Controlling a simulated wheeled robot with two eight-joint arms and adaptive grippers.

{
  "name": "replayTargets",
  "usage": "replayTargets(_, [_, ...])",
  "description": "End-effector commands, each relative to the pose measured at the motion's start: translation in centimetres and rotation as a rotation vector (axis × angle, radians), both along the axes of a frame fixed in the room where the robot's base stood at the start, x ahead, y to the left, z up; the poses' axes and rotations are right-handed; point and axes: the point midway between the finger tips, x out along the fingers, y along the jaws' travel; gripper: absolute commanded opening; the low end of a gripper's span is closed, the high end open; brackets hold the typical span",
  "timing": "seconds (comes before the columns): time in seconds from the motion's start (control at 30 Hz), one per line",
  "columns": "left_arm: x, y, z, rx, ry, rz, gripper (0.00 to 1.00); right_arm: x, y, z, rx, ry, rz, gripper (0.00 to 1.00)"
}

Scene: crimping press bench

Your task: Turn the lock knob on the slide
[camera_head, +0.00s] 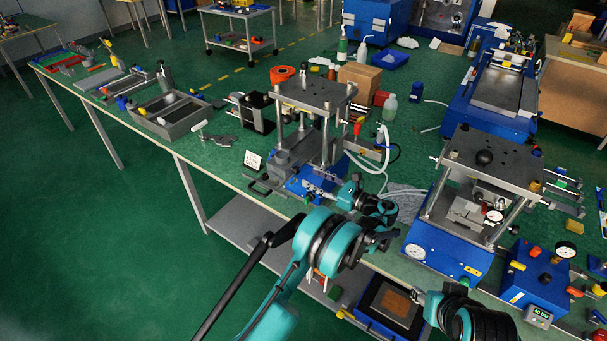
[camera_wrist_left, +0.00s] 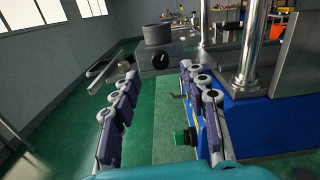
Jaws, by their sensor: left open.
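In the left wrist view a round black knob (camera_wrist_left: 160,60) with a pale mark sits on the front of the grey slide (camera_wrist_left: 148,72). I take it for the lock knob. A loop handle (camera_wrist_left: 108,74) sticks out to its left. My left gripper (camera_wrist_left: 160,110) is open and empty, its fingers apart on either side of the view with the knob beyond them. In the head view my left gripper (camera_head: 318,188) is at the front of the left press (camera_head: 315,92), partly over its blue base. My right gripper (camera_head: 424,302) is low by the bench front; its fingers are unclear.
The press's steel column (camera_wrist_left: 248,45) and blue base (camera_wrist_left: 262,125) stand close right of my left gripper. A green button (camera_wrist_left: 184,138) is near the right finger. A second blue press (camera_head: 445,245) stands to the right.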

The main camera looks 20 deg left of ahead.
Motion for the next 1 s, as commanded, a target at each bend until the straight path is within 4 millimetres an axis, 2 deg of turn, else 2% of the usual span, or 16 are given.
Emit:
replayTargets(0.1, [0.7,2.0,-0.2,0.000,-0.001,0.002,0.44,0.0,0.0,-0.5,0.000,0.000,0.000,0.40])
replayTargets(0.3, [1.4,4.0,-0.1,-0.001,-0.002,0.000,0.44,0.0,0.0,-0.8,0.000,0.000,0.000,0.40])
replayTargets(0.63, [1.6,4.4,0.0,-0.001,-0.003,0.000,0.44,0.0,0.0,-0.8,0.000,0.000,0.000,0.40])
replayTargets(0.8, [1.6,4.4,0.0,-0.001,-0.003,0.000,0.00,0.0,0.0,-0.8,0.000,0.000,0.000,0.40])
replayTargets(1.0, [1.6,4.4,0.0,-0.002,-0.006,0.001,0.00,0.0,0.0,-0.9,0.000,0.000,0.000,0.40])
